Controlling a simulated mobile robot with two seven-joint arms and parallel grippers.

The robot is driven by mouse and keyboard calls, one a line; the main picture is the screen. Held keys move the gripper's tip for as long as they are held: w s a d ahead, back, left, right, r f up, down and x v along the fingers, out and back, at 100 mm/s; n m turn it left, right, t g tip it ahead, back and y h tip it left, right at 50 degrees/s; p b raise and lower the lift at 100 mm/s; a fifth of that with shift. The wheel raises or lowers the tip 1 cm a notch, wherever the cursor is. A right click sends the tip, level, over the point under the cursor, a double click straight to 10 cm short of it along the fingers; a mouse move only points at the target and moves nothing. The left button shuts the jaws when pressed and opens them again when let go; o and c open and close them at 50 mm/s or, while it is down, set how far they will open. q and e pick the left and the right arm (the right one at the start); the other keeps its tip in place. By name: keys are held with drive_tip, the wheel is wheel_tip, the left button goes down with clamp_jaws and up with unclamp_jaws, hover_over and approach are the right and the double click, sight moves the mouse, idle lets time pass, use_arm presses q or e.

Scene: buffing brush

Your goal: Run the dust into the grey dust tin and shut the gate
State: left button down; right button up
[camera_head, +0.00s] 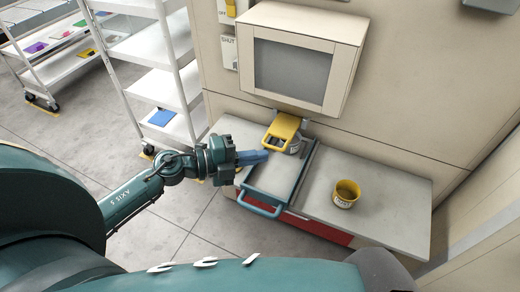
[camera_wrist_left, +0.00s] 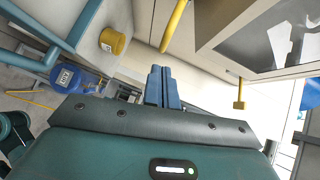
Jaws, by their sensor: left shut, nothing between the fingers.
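The yellow gate handle (camera_head: 283,127) sticks out from the beige machine below its windowed box. A grey tin with a pale label (camera_head: 294,146) stands under it, partly hidden by the handle; I cannot see into it or tell whether dust is falling. My left gripper (camera_head: 266,156) is shut and empty, just left of and below the handle, apart from it. Its blue fingers (camera_wrist_left: 164,87) also show closed in the left wrist view, with a yellow bar (camera_wrist_left: 174,24) above them. My right gripper is not in view.
A yellow tin (camera_head: 345,194) stands on the grey counter (camera_head: 395,215) at right. A teal drawer-like handle (camera_head: 262,207) juts out at the counter's front. A blue labelled container (camera_wrist_left: 68,78) shows in the left wrist view. A white shelf cart (camera_head: 160,85) stands at left.

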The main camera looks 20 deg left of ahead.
use_arm(q)
drive_tip(key=shift+w+f, duration=0.15)
drive_tip(key=shift+w, duration=0.4)
drive_tip(key=shift+w+f, duration=0.15)
drive_tip(key=shift+w, duration=0.35)
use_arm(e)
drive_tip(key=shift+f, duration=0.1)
